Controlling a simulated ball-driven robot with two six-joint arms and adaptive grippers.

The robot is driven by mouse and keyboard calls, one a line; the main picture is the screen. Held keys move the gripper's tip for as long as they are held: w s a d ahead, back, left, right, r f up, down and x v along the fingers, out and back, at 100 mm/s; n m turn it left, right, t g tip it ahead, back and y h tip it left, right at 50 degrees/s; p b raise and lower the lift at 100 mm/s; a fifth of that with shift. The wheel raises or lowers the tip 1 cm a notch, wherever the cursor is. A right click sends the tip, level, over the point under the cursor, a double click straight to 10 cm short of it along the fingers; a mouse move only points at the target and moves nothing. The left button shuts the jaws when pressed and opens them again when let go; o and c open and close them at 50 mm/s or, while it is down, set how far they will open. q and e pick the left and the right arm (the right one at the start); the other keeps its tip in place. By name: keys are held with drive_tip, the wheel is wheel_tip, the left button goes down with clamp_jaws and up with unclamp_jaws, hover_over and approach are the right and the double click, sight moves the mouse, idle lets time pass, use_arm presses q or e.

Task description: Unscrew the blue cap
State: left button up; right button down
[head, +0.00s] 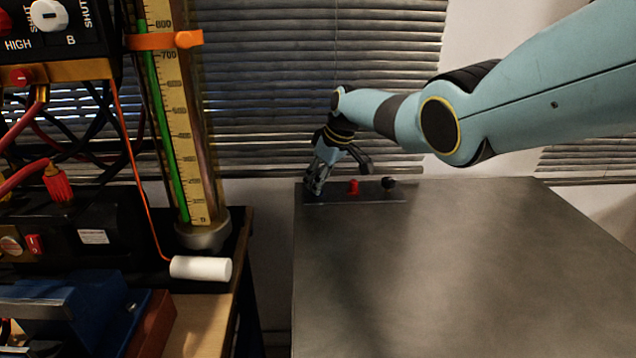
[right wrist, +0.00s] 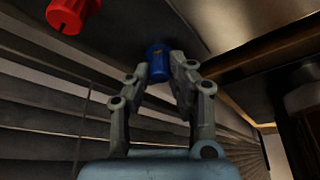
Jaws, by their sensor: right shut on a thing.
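The blue cap (right wrist: 158,62) shows in the right wrist view between the fingertips of my right gripper (right wrist: 158,75). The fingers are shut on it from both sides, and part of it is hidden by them. In the head view my right gripper (head: 316,186) reaches down to the left end of a dark strip (head: 335,198) at the far left edge of the grey table. The cap is largely hidden there by the fingers. My left gripper is in neither view.
A red cap (head: 353,187) and a black cap (head: 388,184) stand on the strip to the right of the gripper; the red one also shows in the right wrist view (right wrist: 68,14). The grey table (head: 450,270) is otherwise clear. A gauge column (head: 180,110) and a white cylinder (head: 201,268) are left.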

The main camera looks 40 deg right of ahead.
drive_tip(key=shift+s, duration=0.1)
drive_tip(key=shift+n+b, duration=0.5)
drive_tip(key=shift+r, duration=0.1)
idle(0.5)
drive_tip(key=shift+r+p, duration=2.3)
drive_tip(key=shift+r, duration=0.25)
